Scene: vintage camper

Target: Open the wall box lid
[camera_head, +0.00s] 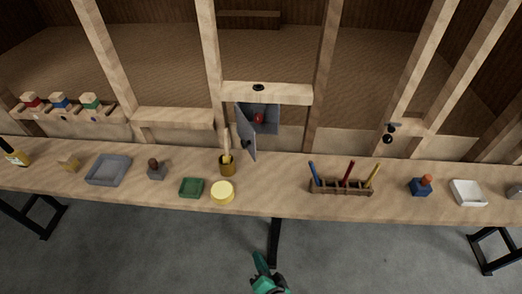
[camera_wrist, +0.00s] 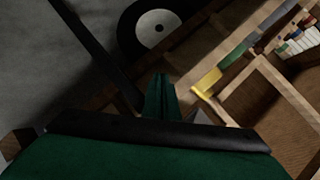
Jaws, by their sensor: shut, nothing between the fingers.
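The grey wall box (camera_head: 270,113) is set in the wooden wall frame behind the bench, below a short crossbar. Its grey lid (camera_head: 247,134) stands swung out on the box's left side, so the inside shows. A small red thing (camera_head: 259,118) is visible inside the box. My green gripper (camera_head: 260,264) is in front of the bench, over the floor, well away from the box and lid. In the wrist view the two green fingers (camera_wrist: 162,96) are together with nothing between them. The box cannot be made out in the wrist view.
On the wooden bench (camera_head: 270,200), a brush holder (camera_head: 227,167), yellow round thing (camera_head: 222,192) and green tray (camera_head: 191,187) stand below and left of the box. A rack of coloured sticks (camera_head: 342,187) stands to the right. The bench front between them is clear.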

